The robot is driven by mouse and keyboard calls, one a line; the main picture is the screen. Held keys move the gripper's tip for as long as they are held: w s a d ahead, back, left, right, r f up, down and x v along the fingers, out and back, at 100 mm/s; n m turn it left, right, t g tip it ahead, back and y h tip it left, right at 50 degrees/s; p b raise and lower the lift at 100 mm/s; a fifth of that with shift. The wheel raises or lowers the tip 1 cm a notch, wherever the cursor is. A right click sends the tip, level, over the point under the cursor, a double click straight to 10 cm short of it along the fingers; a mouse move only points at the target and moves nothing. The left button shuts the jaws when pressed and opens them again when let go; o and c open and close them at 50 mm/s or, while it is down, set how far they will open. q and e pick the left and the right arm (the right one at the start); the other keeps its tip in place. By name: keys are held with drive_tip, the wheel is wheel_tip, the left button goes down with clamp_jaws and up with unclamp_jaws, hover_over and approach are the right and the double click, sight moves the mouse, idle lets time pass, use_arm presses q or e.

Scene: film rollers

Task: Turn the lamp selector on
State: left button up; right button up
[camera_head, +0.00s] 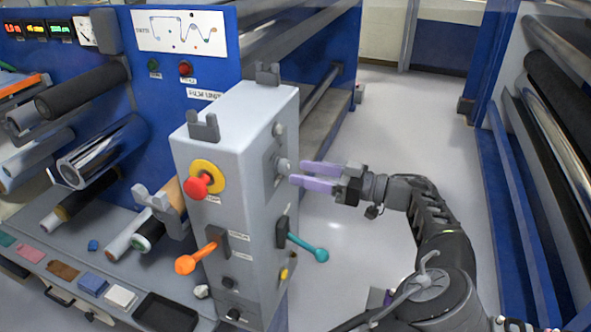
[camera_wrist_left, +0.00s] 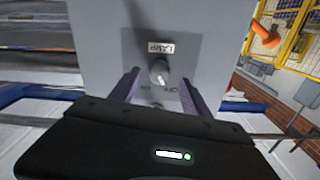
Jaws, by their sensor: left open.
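The lamp selector is a small grey knob on a grey plate on the right side of the grey control box (camera_head: 222,150). The selector (camera_head: 283,165) shows in the head view just left of my left gripper. In the left wrist view the selector (camera_wrist_left: 158,72) sits below a "LAMP" label (camera_wrist_left: 160,47); the small markings under it are too blurred to read surely. My left gripper (camera_head: 298,173) is open, with its purple fingers pointing at the selector. In the left wrist view the fingers appear on either side of the knob; contact is not clear. My right gripper is not in view.
An orange lever (camera_head: 196,257) and a red button (camera_head: 198,187) are on the box front. A teal lever (camera_head: 308,247) sticks out to the right, below my left gripper. Rollers (camera_head: 85,90) stand left. Open floor (camera_head: 395,115) lies right of the box.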

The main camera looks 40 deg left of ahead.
sight(285, 167)
use_arm(q)
drive_tip(key=shift+p+x, duration=0.4)
drive_tip(key=shift+x, duration=0.75)
drive_tip(key=shift+a, duration=0.3)
clamp_jaws()
